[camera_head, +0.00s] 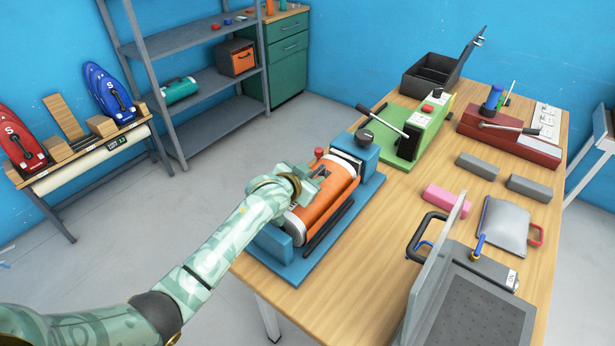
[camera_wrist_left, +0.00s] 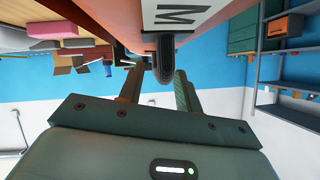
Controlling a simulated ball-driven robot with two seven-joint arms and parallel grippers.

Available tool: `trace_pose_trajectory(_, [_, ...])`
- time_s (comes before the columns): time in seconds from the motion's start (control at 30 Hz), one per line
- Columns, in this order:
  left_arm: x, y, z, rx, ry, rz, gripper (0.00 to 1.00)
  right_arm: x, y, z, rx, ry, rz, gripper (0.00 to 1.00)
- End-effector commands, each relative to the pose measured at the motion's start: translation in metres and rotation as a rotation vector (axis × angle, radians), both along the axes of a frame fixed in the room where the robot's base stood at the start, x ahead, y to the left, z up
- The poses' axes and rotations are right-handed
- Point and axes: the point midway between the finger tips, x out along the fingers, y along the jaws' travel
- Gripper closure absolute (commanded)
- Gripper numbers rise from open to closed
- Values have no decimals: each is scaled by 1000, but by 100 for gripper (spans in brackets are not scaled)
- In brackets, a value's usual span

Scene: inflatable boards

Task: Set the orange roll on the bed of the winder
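The orange roll (camera_head: 330,208) has pale end bands and lies lengthwise between the end blocks of the blue winder (camera_head: 292,268), over its bed. The contact under it is hidden. My left gripper (camera_head: 306,182) is at the roll's upper side and covers part of it. In the left wrist view the roll's body (camera_wrist_left: 100,12) fills the top, with a white label marked M. A black handle (camera_wrist_left: 164,58) stands out from it. The left gripper's fingers (camera_wrist_left: 160,80) are apart on either side of this handle, with gaps showing. My right gripper is in neither view.
A green device with a black lever (camera_head: 410,130) stands behind the winder. An open grey case (camera_head: 470,295) with a raised lid is at the front right. Grey blocks, a pink block (camera_head: 445,199) and a grey pouch (camera_head: 503,225) lie on the right of the wooden table.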

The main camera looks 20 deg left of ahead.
Motion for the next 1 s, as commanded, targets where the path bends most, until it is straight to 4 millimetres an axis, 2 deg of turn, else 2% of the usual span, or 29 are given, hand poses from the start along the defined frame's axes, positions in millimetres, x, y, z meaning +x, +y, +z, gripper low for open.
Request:
trace_pose_trajectory(0.17, [-18, 5, 13, 1, -1, 0, 66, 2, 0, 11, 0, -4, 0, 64])
trace_pose_trajectory(0.4, [-68, 15, 40, 0, -1, 0, 66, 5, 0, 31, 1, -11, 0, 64])
trace_pose_trajectory(0.6, [-97, 22, 53, -1, -1, 0, 66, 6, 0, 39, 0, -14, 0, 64])
trace_pose_trajectory(0.73, [-104, 23, 56, -1, 0, 0, 66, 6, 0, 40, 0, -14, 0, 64])
trace_pose_trajectory(1.0, [-105, 24, 55, -1, 0, 0, 66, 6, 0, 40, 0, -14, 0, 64])
